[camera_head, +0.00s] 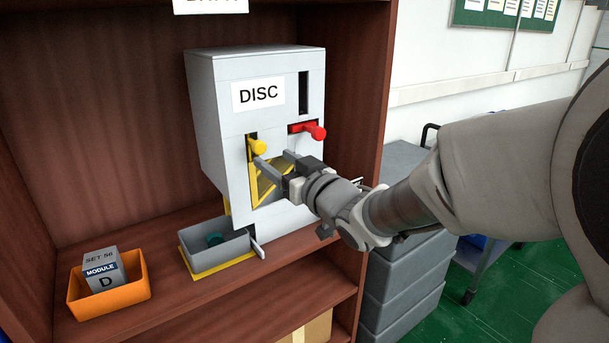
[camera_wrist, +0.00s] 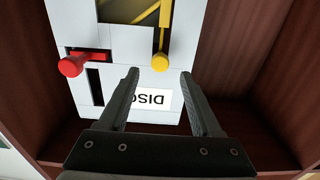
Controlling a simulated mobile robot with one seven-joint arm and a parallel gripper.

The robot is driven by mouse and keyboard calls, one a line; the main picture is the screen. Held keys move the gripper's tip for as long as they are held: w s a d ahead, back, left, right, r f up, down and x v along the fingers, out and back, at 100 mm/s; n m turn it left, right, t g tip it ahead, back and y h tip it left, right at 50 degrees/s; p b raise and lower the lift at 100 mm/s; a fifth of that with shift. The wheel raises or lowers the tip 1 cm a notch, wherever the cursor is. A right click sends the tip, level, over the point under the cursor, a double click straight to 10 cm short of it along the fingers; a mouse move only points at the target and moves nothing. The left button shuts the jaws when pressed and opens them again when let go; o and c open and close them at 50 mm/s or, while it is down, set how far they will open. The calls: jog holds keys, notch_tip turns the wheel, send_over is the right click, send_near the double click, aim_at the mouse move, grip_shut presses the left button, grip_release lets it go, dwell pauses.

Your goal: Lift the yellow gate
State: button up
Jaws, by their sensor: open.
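The white DISC machine (camera_head: 225,120) stands on the wooden shelf. The yellow gate (camera_head: 254,182) shows as a yellow frame in its front opening, partly hidden by my gripper; part of it shows in the wrist view (camera_wrist: 168,14). A yellow knob (camera_head: 259,147) sticks out at the upper left of the opening; in the wrist view the knob (camera_wrist: 160,62) lies between the lines of the fingers, just past their tips. My gripper (camera_head: 272,157) is open and empty in front of the machine; its spread fingers show in the wrist view (camera_wrist: 160,75). I cannot tell whether they touch anything.
A red knob (camera_head: 316,131) sticks out close to the upper right of my gripper. A grey tray (camera_head: 212,253) with a dark green round item stands below the machine. An orange bin (camera_head: 112,298) holding a grey MODULE D box (camera_head: 102,268) is at left. Shelf walls flank the machine.

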jog(key=p+v, duration=0.1)
jog(key=v, duration=0.9)
jog(key=s+d+r+m+g+h+p, duration=0.1)
jog(key=s+d+r+m+h+p, duration=0.15)
jog(key=d+h, duration=0.3)
jog(key=s+d+r+m+g+h+p, duration=0.1)
jog(key=d+m+h+p, duration=0.3)
jog(key=d, duration=0.3)
jog(key=s+g+p, duration=0.4)
jog(key=s+g, duration=0.3)
jog(key=s, duration=0.8)
jog(key=shift+s+a, duration=0.15)
jog(key=shift+s, duration=0.1)
jog(key=shift+h, duration=0.25)
jog(key=shift+c, duration=0.2)
